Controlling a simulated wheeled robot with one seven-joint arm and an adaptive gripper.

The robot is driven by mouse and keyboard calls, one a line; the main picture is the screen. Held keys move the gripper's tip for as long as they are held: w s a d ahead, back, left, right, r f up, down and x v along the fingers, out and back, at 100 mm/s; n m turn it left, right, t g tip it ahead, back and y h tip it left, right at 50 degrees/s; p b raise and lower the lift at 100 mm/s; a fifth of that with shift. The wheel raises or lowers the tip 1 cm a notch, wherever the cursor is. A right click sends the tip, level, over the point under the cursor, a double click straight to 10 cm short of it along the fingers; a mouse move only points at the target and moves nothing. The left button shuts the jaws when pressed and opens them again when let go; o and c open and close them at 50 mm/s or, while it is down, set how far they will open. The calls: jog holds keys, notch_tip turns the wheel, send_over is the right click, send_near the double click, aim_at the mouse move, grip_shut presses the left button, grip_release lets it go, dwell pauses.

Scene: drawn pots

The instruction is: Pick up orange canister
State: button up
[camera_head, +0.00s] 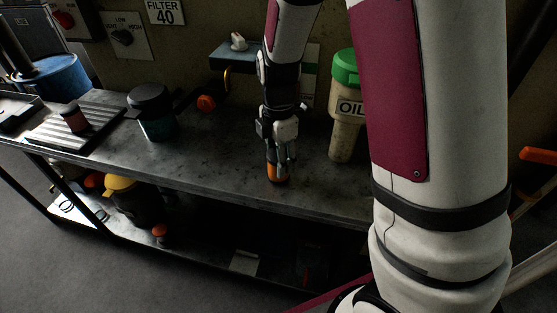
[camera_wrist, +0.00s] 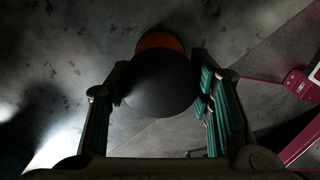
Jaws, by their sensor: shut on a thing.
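The orange canister (camera_head: 278,174) is upright on the dark workbench (camera_head: 215,165), near its front edge, with only its lower orange part showing below my gripper (camera_head: 279,152). My gripper points down over it and its fingers are closed around its upper part. In the wrist view the canister's round dark top (camera_wrist: 160,85) sits between the two green-padded fingers of my gripper (camera_wrist: 160,100). A strip of its orange body shows past the top. I cannot tell whether the canister touches the bench.
A beige OIL bottle with a green cap (camera_head: 345,110) stands right of my gripper. A dark jar (camera_head: 152,112) and a ridged tray with a small red-brown can (camera_head: 75,119) are to the left. An orange knob-like thing (camera_head: 206,103) lies behind. A lower shelf holds a yellow-topped container (camera_head: 125,195).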

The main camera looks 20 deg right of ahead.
jog(key=shift+r, duration=0.65)
notch_tip(320, 180, up, 3)
jog(key=shift+w+f, duration=0.1)
jog(key=shift+f, duration=0.1)
jog(key=s+d+r, duration=0.1)
jog(key=s+d, duration=0.8)
jog(key=s, duration=0.4)
jog(key=shift+d, duration=0.4)
jog(key=shift+w, duration=0.1)
